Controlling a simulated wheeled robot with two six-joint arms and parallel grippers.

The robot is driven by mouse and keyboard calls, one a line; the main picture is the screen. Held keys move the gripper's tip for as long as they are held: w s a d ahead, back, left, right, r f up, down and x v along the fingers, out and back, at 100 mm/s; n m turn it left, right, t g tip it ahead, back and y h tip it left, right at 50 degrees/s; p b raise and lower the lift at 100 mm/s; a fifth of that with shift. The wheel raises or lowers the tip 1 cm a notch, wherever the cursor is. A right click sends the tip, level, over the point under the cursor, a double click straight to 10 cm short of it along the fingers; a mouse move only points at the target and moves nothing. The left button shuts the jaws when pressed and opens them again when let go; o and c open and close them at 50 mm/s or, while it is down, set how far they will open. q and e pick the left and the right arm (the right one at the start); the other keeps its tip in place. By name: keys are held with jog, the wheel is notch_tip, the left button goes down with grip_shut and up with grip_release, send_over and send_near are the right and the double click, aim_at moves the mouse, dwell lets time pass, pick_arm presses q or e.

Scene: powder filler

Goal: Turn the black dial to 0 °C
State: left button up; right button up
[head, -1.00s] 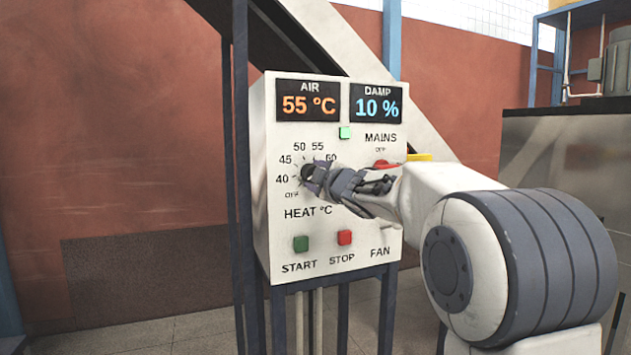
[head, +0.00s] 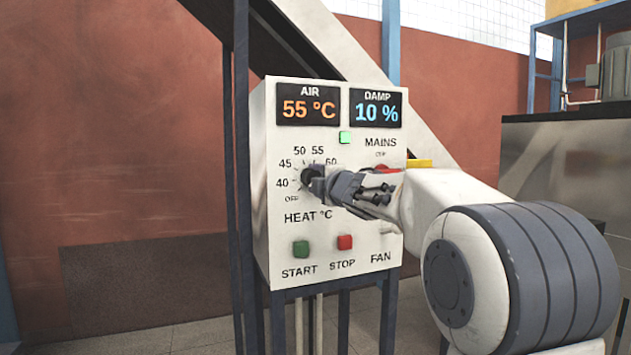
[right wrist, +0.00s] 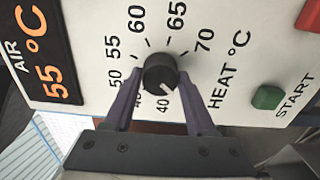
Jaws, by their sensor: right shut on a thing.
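The black HEAT °C dial (head: 307,179) is on the white control panel, partly hidden by my right gripper (head: 318,183). In the right wrist view my right gripper (right wrist: 160,76) is shut on the black dial (right wrist: 160,72), with one dark finger on each side. The dial's white pointer mark points to the lower right in that view, just past the 40 mark on the OFF side. The scale shows OFF, then 40 up to 70; I see no 0 mark. The AIR display (head: 308,105) reads 55 °C. My left gripper is not in view.
On the panel are a DAMP display (head: 376,107) reading 10 %, a lit green lamp (head: 345,138), a green START button (head: 301,249) and a red STOP button (head: 345,242). The red MAINS control is partly hidden behind my right arm.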

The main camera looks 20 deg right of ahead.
jog(key=shift+f, duration=0.1)
jog(key=o, duration=1.4)
jog(key=shift+c, duration=0.2)
jog(key=shift+s, duration=0.1)
jog(key=s, duration=1)
jog(key=shift+s, duration=0.15)
jog(key=shift+d, duration=0.1)
